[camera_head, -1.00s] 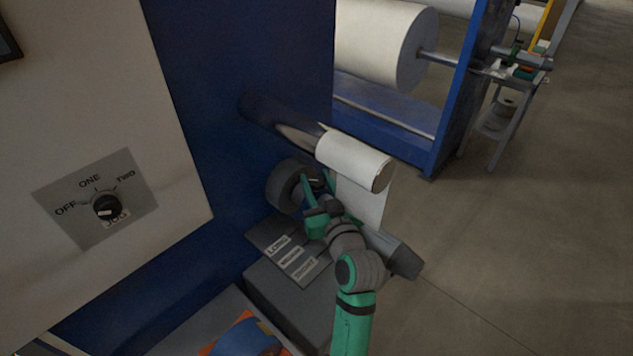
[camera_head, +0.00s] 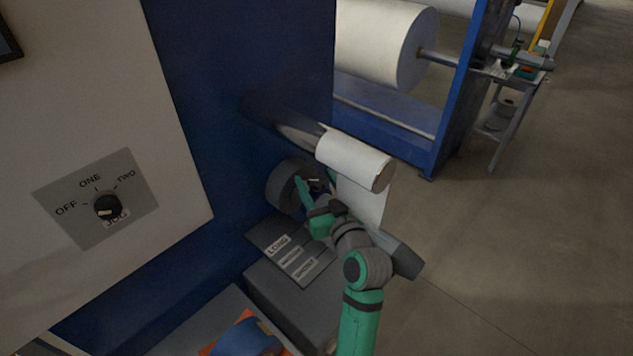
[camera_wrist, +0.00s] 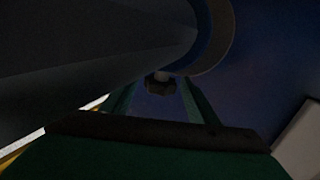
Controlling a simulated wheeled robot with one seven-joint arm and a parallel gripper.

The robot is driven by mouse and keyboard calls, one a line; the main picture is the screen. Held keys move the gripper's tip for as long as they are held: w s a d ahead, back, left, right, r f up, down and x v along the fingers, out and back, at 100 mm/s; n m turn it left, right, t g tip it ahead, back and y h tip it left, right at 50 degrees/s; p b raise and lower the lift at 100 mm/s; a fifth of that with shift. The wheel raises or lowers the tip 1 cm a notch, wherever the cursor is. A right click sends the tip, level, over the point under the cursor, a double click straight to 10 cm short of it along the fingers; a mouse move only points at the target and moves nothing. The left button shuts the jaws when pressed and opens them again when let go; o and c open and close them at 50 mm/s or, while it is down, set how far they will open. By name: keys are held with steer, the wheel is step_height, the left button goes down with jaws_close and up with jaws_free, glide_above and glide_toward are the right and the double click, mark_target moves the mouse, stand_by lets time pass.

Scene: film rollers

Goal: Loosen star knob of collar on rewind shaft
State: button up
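The rewind shaft (camera_head: 362,221) runs out from the blue machine wall below the white roll; much of it is behind my arm and the hanging web. A grey round collar (camera_head: 284,187) is on it near the wall. My gripper (camera_head: 316,181) is at the collar, fingers pointing toward the wall. In the wrist view, the small dark star knob (camera_wrist: 160,86) sits on a short light stem under the shaft or collar. My gripper (camera_wrist: 160,84) is open, with a finger on each side of the knob and a visible gap at both sides.
A white roll (camera_head: 355,160) on an upper shaft hangs close above my gripper, its web (camera_head: 364,203) beside my wrist. A labelled panel (camera_head: 290,256) lies below the collar. A selector switch (camera_head: 107,207) is at left. Open floor (camera_head: 530,260) is at right.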

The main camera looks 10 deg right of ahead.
steer(key=shift+s, duration=0.1)
steer(key=s+d, duration=0.1)
steer(key=s, duration=0.9)
steer(key=shift+s+d, duration=0.3)
steer(key=shift+f, duration=0.1)
